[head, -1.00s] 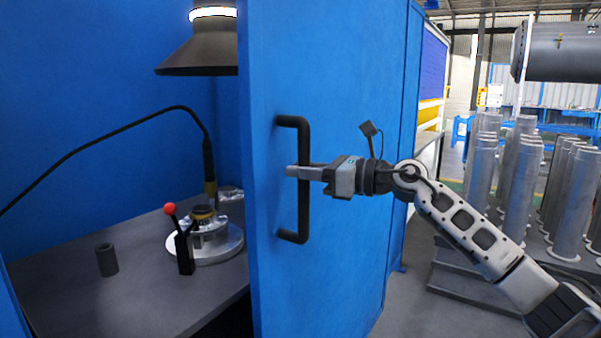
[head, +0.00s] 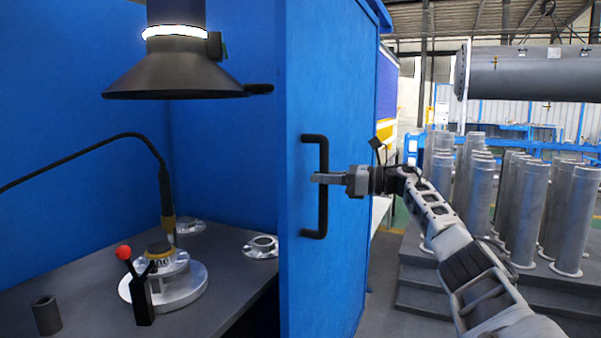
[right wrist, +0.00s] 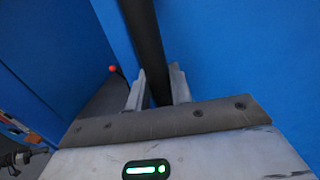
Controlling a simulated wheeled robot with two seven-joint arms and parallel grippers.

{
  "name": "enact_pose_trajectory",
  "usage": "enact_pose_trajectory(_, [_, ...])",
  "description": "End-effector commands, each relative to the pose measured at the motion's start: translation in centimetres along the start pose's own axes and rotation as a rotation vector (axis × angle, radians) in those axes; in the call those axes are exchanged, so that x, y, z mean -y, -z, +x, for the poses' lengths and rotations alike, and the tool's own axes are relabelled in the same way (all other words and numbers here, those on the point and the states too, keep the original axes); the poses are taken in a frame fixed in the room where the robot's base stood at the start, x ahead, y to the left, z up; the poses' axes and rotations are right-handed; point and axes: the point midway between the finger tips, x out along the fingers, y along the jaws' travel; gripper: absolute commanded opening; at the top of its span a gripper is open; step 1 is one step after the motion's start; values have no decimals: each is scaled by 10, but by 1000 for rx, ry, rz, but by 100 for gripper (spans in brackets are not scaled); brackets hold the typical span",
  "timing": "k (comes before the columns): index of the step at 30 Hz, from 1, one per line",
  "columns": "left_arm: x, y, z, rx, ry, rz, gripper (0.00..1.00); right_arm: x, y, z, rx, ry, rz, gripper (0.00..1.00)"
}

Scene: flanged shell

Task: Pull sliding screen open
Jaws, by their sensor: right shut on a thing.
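The sliding screen (head: 345,95) is a tall blue panel at the right side of the blue booth. It carries a black upright bar handle (head: 322,215). My right gripper (head: 318,178) is shut around the middle of the handle, coming from the right. In the right wrist view the two fingers (right wrist: 157,90) stand on either side of the black handle bar (right wrist: 147,45). Left of the screen the booth stands open, with its dark worktop in sight. My left gripper is not in view.
On the worktop (head: 85,285) are a round metal fixture (head: 185,285), a red-knobbed lever (head: 124,253), a dark cylinder (head: 46,315) and flanged metal parts (head: 261,247). A dark hood (head: 175,75) hangs above. Several metal tubes (head: 525,215) stand on a stepped platform at the right.

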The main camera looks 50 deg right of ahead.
Motion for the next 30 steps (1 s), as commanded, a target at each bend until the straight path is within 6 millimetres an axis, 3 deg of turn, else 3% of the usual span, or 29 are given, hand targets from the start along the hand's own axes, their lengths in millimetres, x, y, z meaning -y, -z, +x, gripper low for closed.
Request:
enact_pose_trajectory(7, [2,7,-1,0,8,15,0,14,-4,-18,7,21,-1,0])
enact_pose_trajectory(20, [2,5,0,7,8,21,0,15,-2,-19,4,21,-2,0])
enact_pose_trajectory(21, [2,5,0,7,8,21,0,15,-2,-19,4,21,-2,33])
enact_pose_trajectory(22, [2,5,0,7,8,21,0,15,-2,-19,4,20,-2,41])
enact_pose_trajectory(30, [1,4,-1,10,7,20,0,14,0,-19,1,19,0,41])
